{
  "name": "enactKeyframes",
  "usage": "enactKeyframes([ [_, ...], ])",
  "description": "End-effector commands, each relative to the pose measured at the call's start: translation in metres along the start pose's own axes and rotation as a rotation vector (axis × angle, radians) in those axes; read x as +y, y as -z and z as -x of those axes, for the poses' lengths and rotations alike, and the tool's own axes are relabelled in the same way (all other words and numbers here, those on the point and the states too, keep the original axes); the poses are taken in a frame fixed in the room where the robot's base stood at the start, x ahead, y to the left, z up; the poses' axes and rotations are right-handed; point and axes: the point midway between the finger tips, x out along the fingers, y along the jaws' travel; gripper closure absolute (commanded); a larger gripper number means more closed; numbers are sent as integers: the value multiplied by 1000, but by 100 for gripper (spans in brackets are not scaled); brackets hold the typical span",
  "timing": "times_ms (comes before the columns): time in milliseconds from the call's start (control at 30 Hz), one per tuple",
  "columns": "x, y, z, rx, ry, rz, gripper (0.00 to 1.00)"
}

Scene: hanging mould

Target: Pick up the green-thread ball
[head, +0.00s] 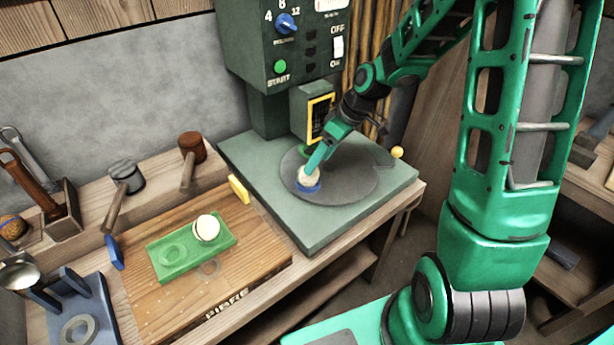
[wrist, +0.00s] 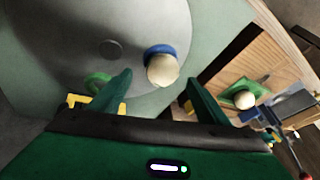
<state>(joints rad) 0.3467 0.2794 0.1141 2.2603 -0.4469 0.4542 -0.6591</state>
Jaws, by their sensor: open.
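A cream ball (head: 309,175) sits in a blue ring (head: 307,188) on the round grey plate of the green machine; it also shows in the wrist view (wrist: 163,70). A second cream ball (head: 206,227) rests on a green tray (head: 165,266) on the wooden board, and shows at the right of the wrist view (wrist: 244,100). No green thread can be made out on either ball. My gripper (head: 313,163) is over the plate, close to the ball in the blue ring. In the wrist view its open fingers (wrist: 160,96) are on either side of that ball's line, holding nothing.
A green ring (wrist: 97,83) lies on the plate near my left finger. The machine (head: 290,45) stands behind the plate, with a yellow-framed panel (head: 320,117). Mallets (head: 122,185) and a blue stand (head: 85,310) are at the left. The plate's right part is clear.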

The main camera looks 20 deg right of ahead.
Motion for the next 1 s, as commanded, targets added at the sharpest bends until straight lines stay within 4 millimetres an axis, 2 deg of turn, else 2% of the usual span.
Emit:
enactKeyframes([
  [133,-2,1,-11,-1,2,1,30],
  [400,-5,2,-46,-2,1,-1,30],
  [733,-5,2,-53,-1,-1,-1,30],
  [767,-5,2,-53,-1,-1,-1,32],
  [933,-5,2,-53,-1,0,-1,73],
  [1000,-5,2,-53,-1,-1,-1,76],
])
